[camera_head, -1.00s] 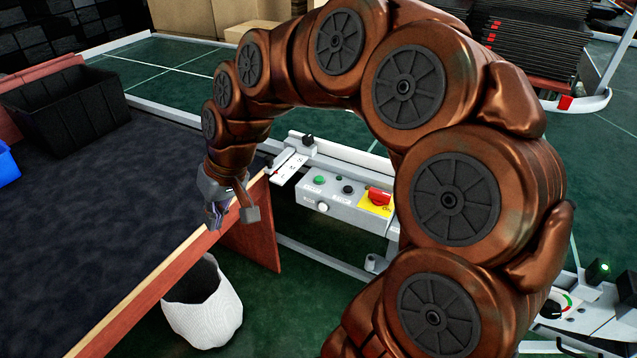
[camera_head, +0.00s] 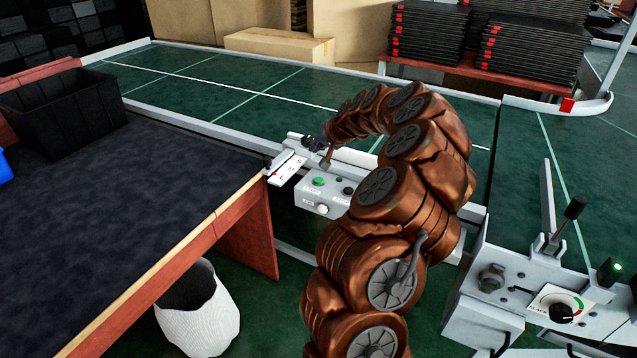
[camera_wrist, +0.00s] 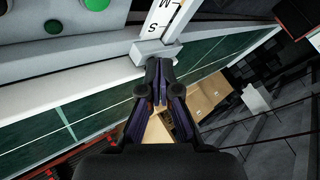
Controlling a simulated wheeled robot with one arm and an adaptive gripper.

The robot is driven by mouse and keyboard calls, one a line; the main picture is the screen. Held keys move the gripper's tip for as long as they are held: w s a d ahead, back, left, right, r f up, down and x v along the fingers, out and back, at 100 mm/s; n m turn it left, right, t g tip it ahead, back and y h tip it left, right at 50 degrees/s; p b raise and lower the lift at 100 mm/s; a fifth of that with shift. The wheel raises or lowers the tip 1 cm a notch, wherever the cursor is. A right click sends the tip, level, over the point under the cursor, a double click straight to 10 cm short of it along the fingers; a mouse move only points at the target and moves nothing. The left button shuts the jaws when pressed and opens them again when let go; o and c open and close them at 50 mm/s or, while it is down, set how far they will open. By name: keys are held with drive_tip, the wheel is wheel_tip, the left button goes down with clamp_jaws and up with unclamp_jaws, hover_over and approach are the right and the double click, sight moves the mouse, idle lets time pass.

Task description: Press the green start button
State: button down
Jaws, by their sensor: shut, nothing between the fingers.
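The green start button (camera_head: 318,181) sits on the grey control panel (camera_head: 308,197) at the conveyor's near side. A large green button (camera_wrist: 95,4) also shows at the top left edge of the wrist view, cut by the frame. My gripper (camera_wrist: 158,68) is shut and empty, its fingertips over the white rail beside the panel, to the right of the button in the wrist view. The panel's right part is hidden behind my arm.
A white bracket with letters (camera_head: 287,168) stands left of the panel. A smaller green button (camera_wrist: 54,23) is on the panel. A dark table (camera_head: 120,210) with a black crate (camera_head: 68,115) is at left, a white bin (camera_head: 205,325) below. A lever unit (camera_head: 520,275) stands at right.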

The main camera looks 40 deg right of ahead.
sight(320, 180)
drive_tip(key=shift+s+d+f, duration=0.2)
drive_tip(key=shift+d+f, duration=0.05)
drive_tip(key=shift+d, duration=0.45)
drive_tip(key=shift+f, duration=0.1)
wheel_tip(320, 180, down, 8)
drive_tip(key=b, duration=0.2)
drive_tip(key=shift+b, duration=0.35)
drive_tip(key=shift+f+b, duration=0.3)
drive_tip(key=shift+f, duration=0.05)
idle(0.9)
drive_tip(key=shift+f+b, duration=0.4)
drive_tip(key=shift+b, duration=0.05)
